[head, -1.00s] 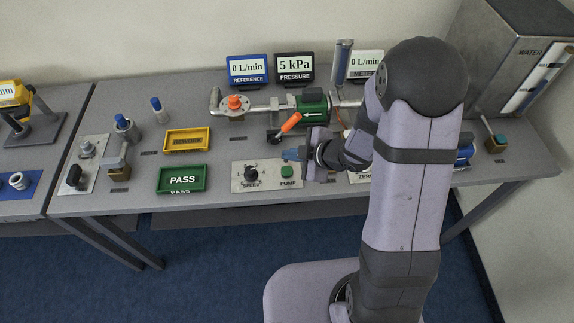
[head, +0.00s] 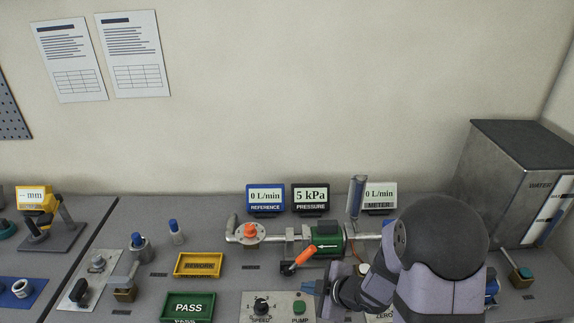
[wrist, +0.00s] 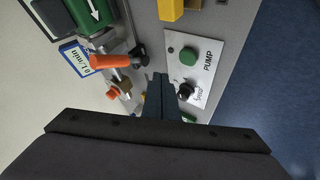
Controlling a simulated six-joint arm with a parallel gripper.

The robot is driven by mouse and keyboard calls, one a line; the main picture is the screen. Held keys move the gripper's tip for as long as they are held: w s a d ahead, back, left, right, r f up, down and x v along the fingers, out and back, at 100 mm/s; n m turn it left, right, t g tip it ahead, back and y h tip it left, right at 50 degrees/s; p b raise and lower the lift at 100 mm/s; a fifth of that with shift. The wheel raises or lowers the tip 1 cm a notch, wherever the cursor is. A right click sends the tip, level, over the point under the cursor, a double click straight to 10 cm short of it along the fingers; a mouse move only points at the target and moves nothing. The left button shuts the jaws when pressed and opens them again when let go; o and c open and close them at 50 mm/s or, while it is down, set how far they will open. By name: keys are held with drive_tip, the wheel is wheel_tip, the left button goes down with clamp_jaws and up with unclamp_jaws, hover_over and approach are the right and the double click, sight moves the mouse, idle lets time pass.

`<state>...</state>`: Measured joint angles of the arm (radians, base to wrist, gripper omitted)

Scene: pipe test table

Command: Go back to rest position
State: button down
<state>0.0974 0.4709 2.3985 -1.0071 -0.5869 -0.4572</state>
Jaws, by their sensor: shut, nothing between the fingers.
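My gripper (wrist: 160,80) points down over the table in the wrist view, its two dark fingers together and empty. In the head view my gripper (head: 318,288) is low at the right of centre, beside the pump panel (head: 272,309), partly hidden by my own arm. The green pump button (wrist: 188,56) and the speed knob (wrist: 186,91) lie to the right of the fingers in the wrist view. The orange valve handle (wrist: 108,61) is to their left. I see no contact with any of these.
The pipe with the green pump (head: 328,240) runs behind my gripper. Displays read 0 L/min (head: 265,198), 5 kPa (head: 310,198) and 0 L/min (head: 379,196). The yellow REWORK tray (head: 198,265) and green PASS tray (head: 188,307) are left. A metal water tank (head: 505,180) stands right.

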drive_tip(key=s+d+r+m+g+h, duration=0.25)
drive_tip(key=s+d+m+h, duration=0.35)
drive_tip(key=d+m, duration=0.4)
drive_tip(key=s+a+r+m+g, duration=0.2)
drive_tip(key=s+m, duration=0.4)
drive_tip(key=s, duration=0.8)
drive_tip(key=shift+a+r+g+y, duration=0.15)
drive_tip(key=shift+r+g+y, duration=0.4)
drive_tip(key=shift+g, duration=0.7)
drive_tip(key=shift+r, duration=0.1)
